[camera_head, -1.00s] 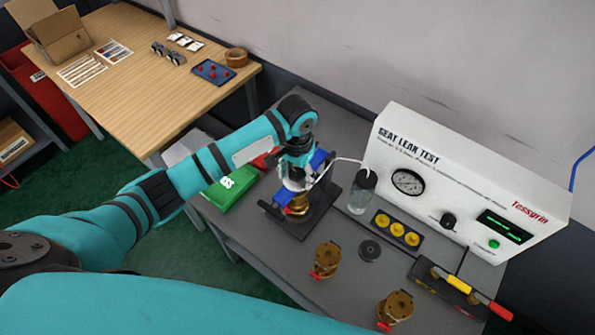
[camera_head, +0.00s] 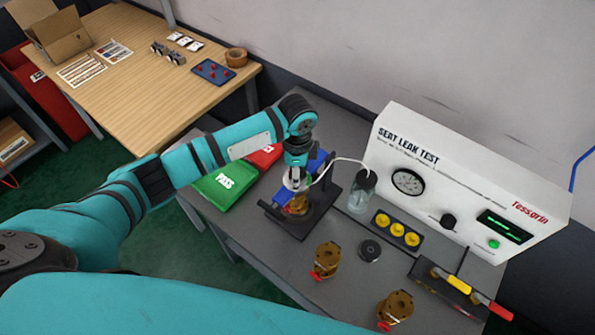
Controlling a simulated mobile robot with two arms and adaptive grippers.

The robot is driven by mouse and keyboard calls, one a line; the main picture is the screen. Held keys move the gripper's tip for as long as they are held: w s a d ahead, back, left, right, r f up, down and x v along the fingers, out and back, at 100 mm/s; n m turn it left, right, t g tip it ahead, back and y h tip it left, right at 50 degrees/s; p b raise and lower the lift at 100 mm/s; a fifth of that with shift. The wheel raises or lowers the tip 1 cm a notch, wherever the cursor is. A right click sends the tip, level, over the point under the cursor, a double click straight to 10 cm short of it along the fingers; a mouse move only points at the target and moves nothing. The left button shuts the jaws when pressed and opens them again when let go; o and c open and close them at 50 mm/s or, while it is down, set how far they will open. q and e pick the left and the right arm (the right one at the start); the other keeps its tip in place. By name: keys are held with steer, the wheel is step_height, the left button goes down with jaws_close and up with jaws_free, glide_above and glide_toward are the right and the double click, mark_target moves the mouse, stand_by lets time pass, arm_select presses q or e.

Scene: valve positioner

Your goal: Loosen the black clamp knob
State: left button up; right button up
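The clamp stand (camera_head: 322,212) has a dark base and blue parts and stands on the grey bench. A brass valve (camera_head: 297,205) sits in it. My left gripper (camera_head: 296,184) points down over the top of the stand, above the brass valve. The black clamp knob cannot be made out; the gripper and wrist cover the top of the clamp. The fingers are too small and hidden to tell whether they are open or shut. My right gripper is not in view.
The white seat leak tester (camera_head: 465,185) stands at the right, with a tube to a water jar (camera_head: 362,192). Two loose brass valves (camera_head: 326,261) (camera_head: 395,309), a black disc (camera_head: 369,250) and a tray of yellow caps (camera_head: 397,230) lie in front. A green PASS bin (camera_head: 226,186) is left.

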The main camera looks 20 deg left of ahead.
arm_select(q)
jaws_close()
steer(key=n, duration=0.6)
steer(key=shift+s+f, duration=0.1)
steer(key=n, duration=0.7)
steer(key=shift+n, duration=0.4)
steer(key=shift+o, duration=1.6)
jaws_free()
